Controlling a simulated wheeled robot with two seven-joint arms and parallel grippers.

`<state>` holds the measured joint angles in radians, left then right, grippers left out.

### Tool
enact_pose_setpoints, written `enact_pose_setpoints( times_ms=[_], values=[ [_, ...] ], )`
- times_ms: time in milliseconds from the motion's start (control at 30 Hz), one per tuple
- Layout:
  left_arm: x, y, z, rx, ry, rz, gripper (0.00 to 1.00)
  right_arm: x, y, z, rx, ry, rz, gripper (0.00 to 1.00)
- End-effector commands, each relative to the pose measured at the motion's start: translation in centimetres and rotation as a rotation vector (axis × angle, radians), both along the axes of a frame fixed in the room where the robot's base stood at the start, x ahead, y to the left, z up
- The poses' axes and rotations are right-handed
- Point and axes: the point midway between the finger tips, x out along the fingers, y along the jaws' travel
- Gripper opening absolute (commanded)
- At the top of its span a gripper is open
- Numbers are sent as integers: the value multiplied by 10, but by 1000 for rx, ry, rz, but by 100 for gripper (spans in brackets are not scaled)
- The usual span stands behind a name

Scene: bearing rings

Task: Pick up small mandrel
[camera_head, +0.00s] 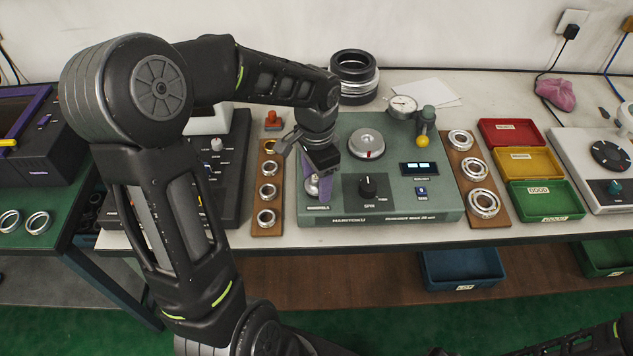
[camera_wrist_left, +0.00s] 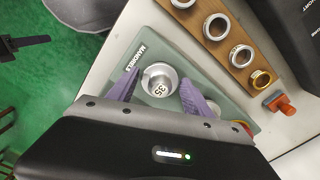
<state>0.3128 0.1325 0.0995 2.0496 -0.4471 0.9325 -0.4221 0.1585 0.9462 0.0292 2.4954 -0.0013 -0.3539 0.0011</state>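A silver mandrel (camera_wrist_left: 160,80) marked "35" stands in the MANDRELS corner of the green machine (camera_wrist_left: 210,80). In the head view the mandrel (camera_head: 312,186) is partly hidden by my left gripper (camera_head: 318,180). In the left wrist view my left gripper (camera_wrist_left: 158,88) is open, with one purple finger on each side of the mandrel. A narrow gap seems to show at each side.
Wooden boards with bearing rings flank the machine (camera_head: 400,205): the left board (camera_head: 267,206) is close to my gripper, the right board (camera_head: 466,172) farther off. A red-orange stamp (camera_head: 273,121) stands behind the left board. Red, yellow and green trays (camera_head: 543,200) lie at right.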

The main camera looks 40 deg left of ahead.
Motion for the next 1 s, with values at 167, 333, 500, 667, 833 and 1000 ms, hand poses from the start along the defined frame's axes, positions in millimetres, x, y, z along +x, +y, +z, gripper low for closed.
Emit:
enact_pose_setpoints(
  times_ms=[167,333,500,667,833,1000],
  values=[
    [0,0,0,0,0,0,43,0,0,0,0,0,0,36],
    [0,0,0,0,0,0,29,0,0,0,0,0,0,36],
    [0,0,0,0,0,0,15,0,0,0,0,0,0,36],
    [0,0,0,0,0,0,2,0,0,0,0,0,0,36],
    [0,0,0,0,0,0,0,0,0,0,0,0,0,36],
    [0,0,1,0,-1,0,0,0,0,0,0,0,0,36]
  ],
)
